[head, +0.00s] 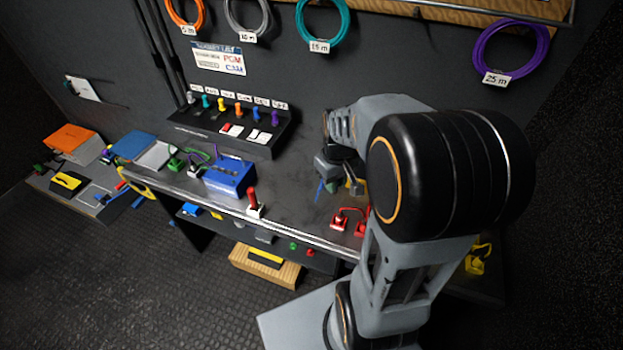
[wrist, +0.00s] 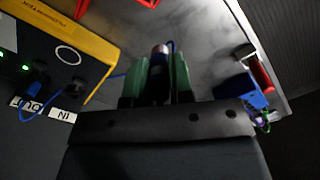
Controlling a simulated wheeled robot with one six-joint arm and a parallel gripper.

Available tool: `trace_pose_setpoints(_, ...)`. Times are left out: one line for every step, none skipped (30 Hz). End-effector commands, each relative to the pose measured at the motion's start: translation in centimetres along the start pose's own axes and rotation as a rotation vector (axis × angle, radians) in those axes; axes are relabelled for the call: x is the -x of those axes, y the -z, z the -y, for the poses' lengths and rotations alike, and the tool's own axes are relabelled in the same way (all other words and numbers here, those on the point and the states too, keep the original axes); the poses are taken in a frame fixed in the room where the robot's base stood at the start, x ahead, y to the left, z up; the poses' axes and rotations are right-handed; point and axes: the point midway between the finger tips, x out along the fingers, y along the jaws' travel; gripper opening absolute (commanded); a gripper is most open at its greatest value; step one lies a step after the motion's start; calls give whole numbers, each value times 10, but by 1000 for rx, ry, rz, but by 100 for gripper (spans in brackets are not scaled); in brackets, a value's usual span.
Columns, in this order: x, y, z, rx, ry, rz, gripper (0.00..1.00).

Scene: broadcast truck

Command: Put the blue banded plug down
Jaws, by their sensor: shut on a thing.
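My gripper's two green fingers (wrist: 157,82) are shut on the blue banded plug (wrist: 158,62), which stands between them in the wrist view. The plug looks dark blue with a pale band near its end, and its lower part is hidden by the gripper. A thin blue cable shows beside it. In the head view my gripper (head: 340,178) is over the right part of the workbench (head: 290,190), partly hidden by my arm. A small blue piece shows below the fingers there. I cannot tell whether the plug touches the bench.
A yellow and black box (wrist: 60,45) with ports and a plugged blue cable is at left in the wrist view. A red-handled switch (head: 254,205), a blue box (head: 230,176) and red connectors (head: 340,222) stand on the bench. A labelled rack (head: 225,125) is behind.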

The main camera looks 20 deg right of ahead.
Motion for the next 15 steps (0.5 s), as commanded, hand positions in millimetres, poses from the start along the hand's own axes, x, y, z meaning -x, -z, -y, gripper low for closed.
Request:
trace_pose_setpoints(-3,4,-4,1,1,2,2)
trace_pose_setpoints(-5,8,-6,2,1,3,2)
trace_pose_setpoints(-8,14,-9,3,2,4,2)
trace_pose_setpoints(-10,20,-12,3,2,5,2)
trace_pose_setpoints(-13,26,-16,3,2,5,2)
trace_pose_setpoints(-18,35,-20,3,2,5,2)
trace_pose_setpoints(-21,42,-23,3,2,5,2)
trace_pose_setpoints(-24,49,-27,3,2,5,2)
trace_pose_setpoints(-29,57,-31,2,2,6,2)
trace_pose_setpoints(-31,64,-34,2,2,4,2)
trace_pose_setpoints(-34,70,-38,2,2,4,2)
trace_pose_setpoints(-40,78,-41,2,2,5,2)
trace_pose_setpoints(-47,81,-43,2,3,6,2)
trace_pose_setpoints(-53,85,-45,2,3,6,2)
trace_pose_setpoints(-60,90,-47,2,2,5,2)
